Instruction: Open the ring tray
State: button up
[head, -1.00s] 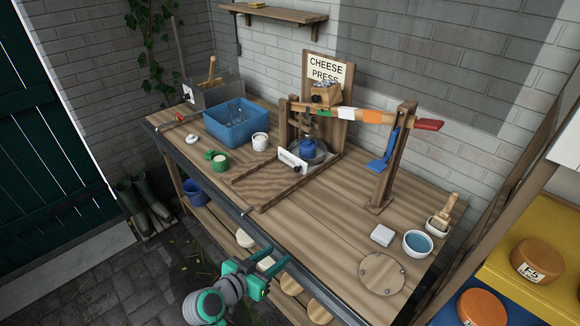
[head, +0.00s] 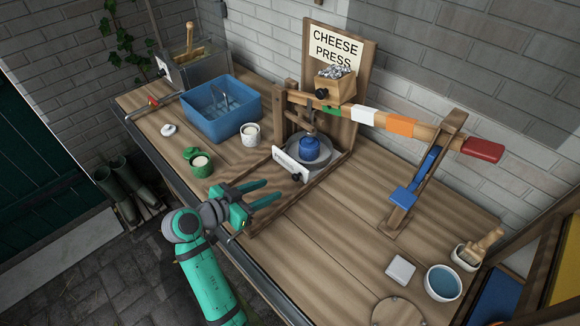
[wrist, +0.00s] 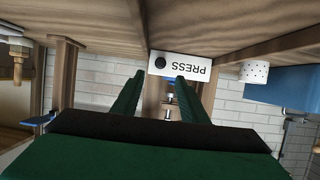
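A white front plate (head: 291,164) with a dark round knob (head: 297,178) stands at the front of the cheese press; I take it as the ring tray's front. Behind it a blue pot-like piece (head: 310,148) sits in a grey round dish (head: 324,151). The tray looks shut against the press. In the wrist view, which is upside down, the plate (wrist: 190,75) reads PRESS, with its knob (wrist: 160,62) at its left end. My gripper (head: 273,189) is open and empty, in front of the plate and apart from it. Its fingers (wrist: 160,78) point toward the plate.
The press lever (head: 400,124) with coloured bands runs right to a wooden post (head: 428,172). A blue bin (head: 222,110), a white cup (head: 250,134) and a green pot (head: 198,162) stand left.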

aim_at(294, 178)
jog(key=x, duration=1.1)
jog(key=shift+w+r, duration=0.1)
jog(key=shift+r, duration=0.1)
grip_shut()
